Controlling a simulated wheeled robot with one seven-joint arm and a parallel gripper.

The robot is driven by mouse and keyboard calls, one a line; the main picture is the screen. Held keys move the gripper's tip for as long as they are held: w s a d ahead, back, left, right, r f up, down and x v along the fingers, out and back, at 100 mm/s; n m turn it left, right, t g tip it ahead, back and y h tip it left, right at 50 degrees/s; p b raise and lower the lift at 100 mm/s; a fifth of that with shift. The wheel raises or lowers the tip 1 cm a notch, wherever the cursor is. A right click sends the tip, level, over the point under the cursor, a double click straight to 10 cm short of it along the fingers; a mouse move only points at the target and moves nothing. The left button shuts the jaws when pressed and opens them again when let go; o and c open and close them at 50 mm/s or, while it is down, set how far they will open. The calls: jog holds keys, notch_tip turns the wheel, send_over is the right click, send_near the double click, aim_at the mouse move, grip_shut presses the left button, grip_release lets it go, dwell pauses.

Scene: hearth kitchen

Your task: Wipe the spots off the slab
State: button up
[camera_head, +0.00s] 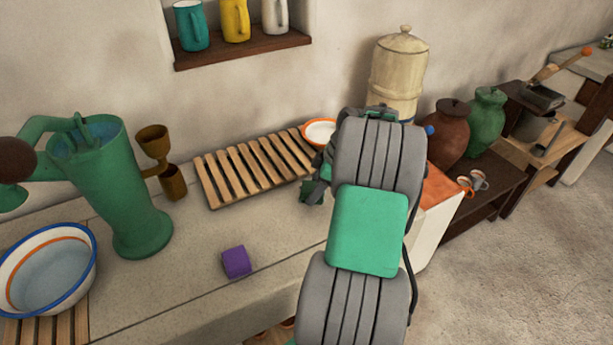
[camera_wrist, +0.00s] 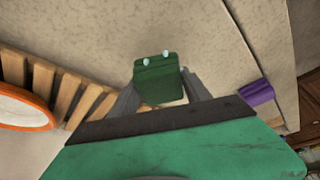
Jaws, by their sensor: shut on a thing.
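My gripper (camera_head: 318,180) is at the right part of the pale stone slab (camera_head: 175,275), mostly hidden behind my own arm in the head view. In the wrist view my gripper (camera_wrist: 160,90) has its grey fingers shut on a dark green block (camera_wrist: 157,82). Two small pale spots (camera_wrist: 155,57) show at the block's far edge; I cannot tell whether they are on the block or on the slab (camera_wrist: 170,25). Whether the block touches the slab is unclear. No other spots can be made out on the slab.
A purple block (camera_head: 236,262) lies near the slab's front edge. A slatted wooden rack (camera_head: 250,168) and an orange-rimmed dish (camera_head: 320,131) are behind my gripper.

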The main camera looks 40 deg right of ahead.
jog(key=shift+r+p, duration=1.25)
jog(key=shift+r, duration=1)
jog(key=shift+f, duration=0.15)
